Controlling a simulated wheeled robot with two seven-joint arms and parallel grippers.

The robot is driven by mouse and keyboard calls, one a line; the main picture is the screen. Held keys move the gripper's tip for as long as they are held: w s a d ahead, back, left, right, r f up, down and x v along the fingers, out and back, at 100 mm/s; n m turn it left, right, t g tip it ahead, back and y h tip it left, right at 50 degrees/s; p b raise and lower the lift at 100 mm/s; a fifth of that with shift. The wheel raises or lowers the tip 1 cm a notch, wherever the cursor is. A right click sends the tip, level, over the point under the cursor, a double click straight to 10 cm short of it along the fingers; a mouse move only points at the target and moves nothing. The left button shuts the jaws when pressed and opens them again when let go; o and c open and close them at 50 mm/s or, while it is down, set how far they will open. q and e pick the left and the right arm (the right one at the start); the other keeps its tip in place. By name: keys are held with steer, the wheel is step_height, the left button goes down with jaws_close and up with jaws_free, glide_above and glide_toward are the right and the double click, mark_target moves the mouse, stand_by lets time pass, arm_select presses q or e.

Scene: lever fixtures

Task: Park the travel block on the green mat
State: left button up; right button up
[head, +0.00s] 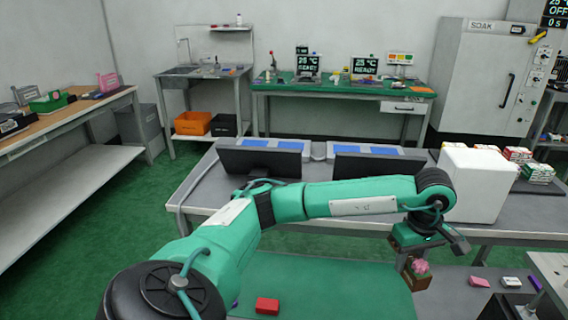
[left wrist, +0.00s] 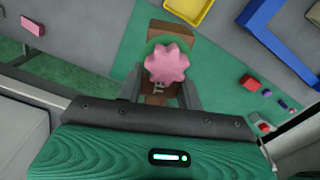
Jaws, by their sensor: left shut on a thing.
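The travel block appears to be the brown wooden block with a pink lobed knob (head: 417,277). It also shows in the left wrist view (left wrist: 171,32), with the pink knob towards the camera. My left gripper (head: 418,258) is shut on it, one finger on each side, and the fingertips are partly hidden. The green mat (head: 340,285) lies on the surface below my arm, and it also shows in the left wrist view (left wrist: 215,65). In the head view the block overlaps the mat's right edge; its height above it I cannot tell. My right gripper is not in view.
A red block (head: 267,306) lies on the mat. A pink block (head: 479,281) and a white piece (head: 511,282) lie to its right. A yellow tray (left wrist: 187,8) and a blue frame (left wrist: 268,32) show beside the mat. A white box (head: 473,186) stands on the bench behind.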

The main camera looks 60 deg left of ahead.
arm_select(q)
steer(key=a+n, duration=0.1)
steer(key=n, duration=0.2)
steer(key=a+n+b, duration=0.1)
steer(key=a+n, duration=0.2)
steer(key=n, duration=0.2)
steer(key=shift+w+a+n+b, duration=0.2)
steer(key=shift+n+b, duration=0.1)
steer(key=shift+b, duration=0.1)
steer(key=a+n+b, duration=0.2)
steer(key=a+n, duration=0.2)
steer(key=n, duration=0.4)
steer(key=n+b, duration=0.1)
steer(key=n, duration=0.1)
glide_above(364, 294)
step_height(364, 294, down, 14)
steer(key=shift+f, duration=0.6)
step_height(364, 294, down, 3)
steer(key=shift+d+f, duration=0.1)
steer(key=shift+f, duration=0.45)
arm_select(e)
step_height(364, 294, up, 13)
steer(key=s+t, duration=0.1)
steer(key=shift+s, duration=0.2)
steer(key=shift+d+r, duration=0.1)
